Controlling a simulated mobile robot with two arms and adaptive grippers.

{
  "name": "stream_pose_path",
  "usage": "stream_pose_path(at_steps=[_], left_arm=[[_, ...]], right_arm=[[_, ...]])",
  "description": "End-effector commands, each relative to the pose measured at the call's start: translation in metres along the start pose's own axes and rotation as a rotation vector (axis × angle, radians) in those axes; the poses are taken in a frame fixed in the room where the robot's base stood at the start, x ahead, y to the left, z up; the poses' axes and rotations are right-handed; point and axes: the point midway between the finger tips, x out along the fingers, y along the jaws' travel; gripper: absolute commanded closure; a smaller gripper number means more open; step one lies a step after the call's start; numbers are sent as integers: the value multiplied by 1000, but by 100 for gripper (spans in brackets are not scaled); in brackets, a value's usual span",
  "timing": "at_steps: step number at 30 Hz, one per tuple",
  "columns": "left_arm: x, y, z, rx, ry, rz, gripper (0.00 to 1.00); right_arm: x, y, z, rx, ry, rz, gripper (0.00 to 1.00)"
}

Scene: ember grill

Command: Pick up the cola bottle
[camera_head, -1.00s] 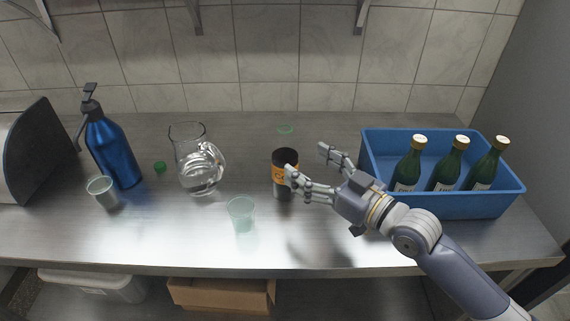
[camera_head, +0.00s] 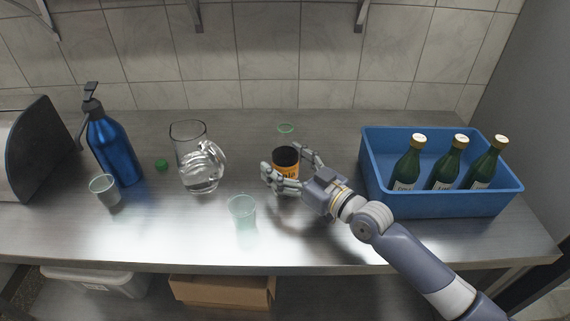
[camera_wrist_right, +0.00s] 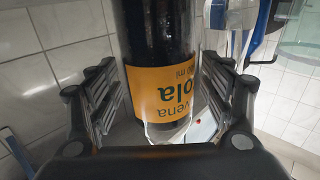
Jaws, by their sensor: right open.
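The cola bottle (camera_head: 286,158) is dark with an orange label and stands upright on the metal counter. In the right wrist view the bottle (camera_wrist_right: 160,50) fills the middle, its label reading "ola". My right gripper (camera_head: 284,174) is open, with its fingers on either side of the bottle. In the wrist view the fingers of the right gripper (camera_wrist_right: 163,100) flank the bottle, with a gap visible on the left side; contact on the right side is hard to tell. The bottle's lower part is partly hidden by the gripper in the head view. My left gripper is out of view.
A glass pitcher (camera_head: 197,165) stands left of the bottle, and a clear greenish cup (camera_head: 242,211) in front. Another cup (camera_head: 104,189) and a blue pump bottle (camera_head: 113,150) are farther left. A blue crate (camera_head: 440,206) with green bottles (camera_head: 446,165) stands right.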

Motion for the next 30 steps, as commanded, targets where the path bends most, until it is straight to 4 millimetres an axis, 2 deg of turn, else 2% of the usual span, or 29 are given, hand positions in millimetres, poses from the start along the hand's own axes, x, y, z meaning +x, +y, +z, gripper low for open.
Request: stream_pose_path(at_steps=[5,8,13,14,30], left_arm=[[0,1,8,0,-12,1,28],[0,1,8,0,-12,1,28],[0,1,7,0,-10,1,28],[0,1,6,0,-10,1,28],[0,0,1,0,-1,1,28]], right_arm=[[0,0,0,0,0,0,27],[0,0,0,0,0,0,45],[0,0,0,0,0,0,84],[0,0,0,0,0,0,88],[0,0,-7,0,6,0,88]])
